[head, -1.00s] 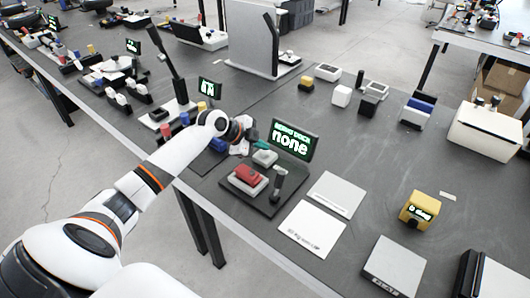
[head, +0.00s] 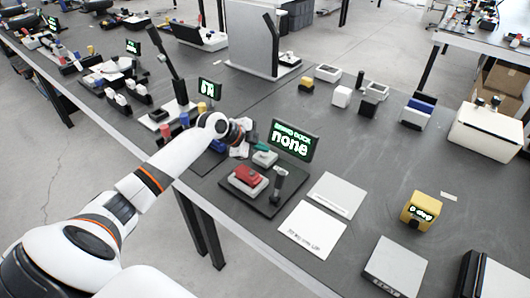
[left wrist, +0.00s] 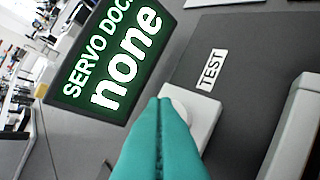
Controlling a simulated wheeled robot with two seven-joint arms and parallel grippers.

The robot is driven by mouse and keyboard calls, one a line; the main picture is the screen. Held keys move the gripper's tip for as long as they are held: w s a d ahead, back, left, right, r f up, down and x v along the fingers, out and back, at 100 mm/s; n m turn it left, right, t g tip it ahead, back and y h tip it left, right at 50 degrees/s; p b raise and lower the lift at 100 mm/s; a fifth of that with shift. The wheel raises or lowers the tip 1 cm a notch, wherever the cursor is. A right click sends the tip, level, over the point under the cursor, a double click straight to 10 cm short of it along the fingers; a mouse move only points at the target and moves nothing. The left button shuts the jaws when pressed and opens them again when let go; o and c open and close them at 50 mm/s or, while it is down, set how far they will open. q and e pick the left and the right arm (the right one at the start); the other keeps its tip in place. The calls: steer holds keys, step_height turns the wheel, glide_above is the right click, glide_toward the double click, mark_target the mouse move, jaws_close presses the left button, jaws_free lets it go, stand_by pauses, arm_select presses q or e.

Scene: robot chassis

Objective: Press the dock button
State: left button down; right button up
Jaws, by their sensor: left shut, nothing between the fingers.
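The dock button is a pale round cap (left wrist: 181,104) on a white block, next to a TEST label in the left wrist view. In the head view the white block (head: 265,159) sits in front of the dark SERVO DOCK screen (head: 292,139), which reads "none" in green-lit white letters. My left gripper, with teal fingers (left wrist: 160,101), is shut and empty. Its fingertips overlap the cap and hide part of it; I cannot tell whether they touch it. In the head view the teal fingertips (head: 262,147) are just at the block. My right gripper is not in view.
A red block on a white base (head: 248,180) and a dark upright post (head: 279,183) stand in front of the button. White plates (head: 311,229) lie nearer the table edge. A yellow box with a display (head: 421,210) sits to the right.

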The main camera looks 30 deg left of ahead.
mark_target(261, 154)
arm_select(q)
steer(key=shift+f, duration=0.25)
stand_by(0.3)
steer(key=shift+r+p, duration=0.6)
steer(key=shift+r, duration=0.4)
step_height(261, 154, up, 5)
steer(key=p, duration=0.4)
stand_by(0.6)
